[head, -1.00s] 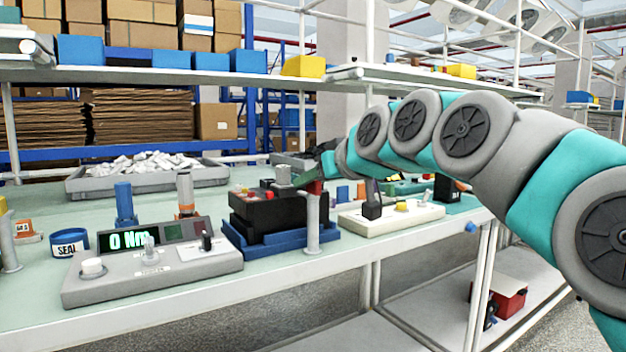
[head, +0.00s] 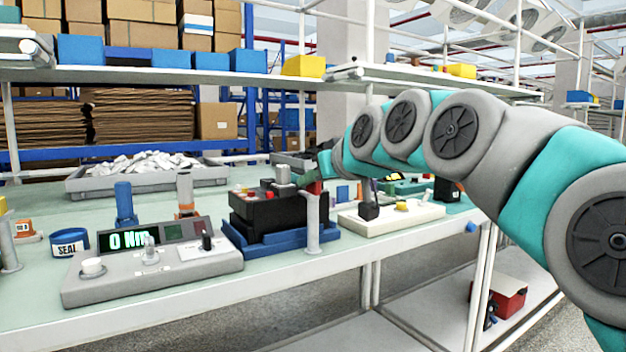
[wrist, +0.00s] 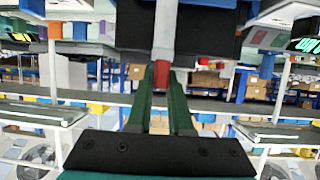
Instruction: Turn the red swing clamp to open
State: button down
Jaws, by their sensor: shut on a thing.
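The red swing clamp (head: 314,187) sits at the top of a grey upright post (head: 312,224), at the front right corner of the black breaker block (head: 268,210). The block rests in a blue fixture (head: 262,244). My gripper (wrist: 161,84) has dark green fingers. In the wrist view they are shut on the red clamp (wrist: 161,73), with the grey post (wrist: 165,32) just above it in the picture. In the head view, my gripper is at the clamp and its fingertips are small and partly hidden.
A grey console (head: 150,272) reading 0 Nm stands left of the fixture. A white board (head: 390,217) with a black lever lies to its right. A grey tray (head: 148,178) of white parts is behind. The bench's front strip (head: 270,278) is clear.

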jog(key=m+t+h, duration=0.2)
jog(key=m+h, duration=0.2)
jog(key=shift+r+h, duration=0.1)
jog(key=shift+h, duration=0.2)
jog(key=m+h+p, duration=0.1)
jog(key=m+h, duration=0.2)
jog(key=shift+h, duration=0.4)
jog(key=m+g+h+p, duration=0.1)
jog(key=m+h, duration=0.2)
jog(key=m+g+h+p, duration=0.1)
jog(key=m+h+p, duration=0.1)
jog(key=m+h, duration=0.1)
jog(key=shift+a, duration=0.1)
jog(key=shift+m+g+h+p, duration=0.3)
jog(key=shift+m+g+h, duration=0.6)
jog(key=shift+m+h, duration=0.1)
jog(key=shift+m+g+h+p, duration=0.3)
jog(key=shift+m+h+p, duration=0.1)
jog(key=shift+m, duration=0.1)
jog(key=c, duration=0.8)
grip_release()
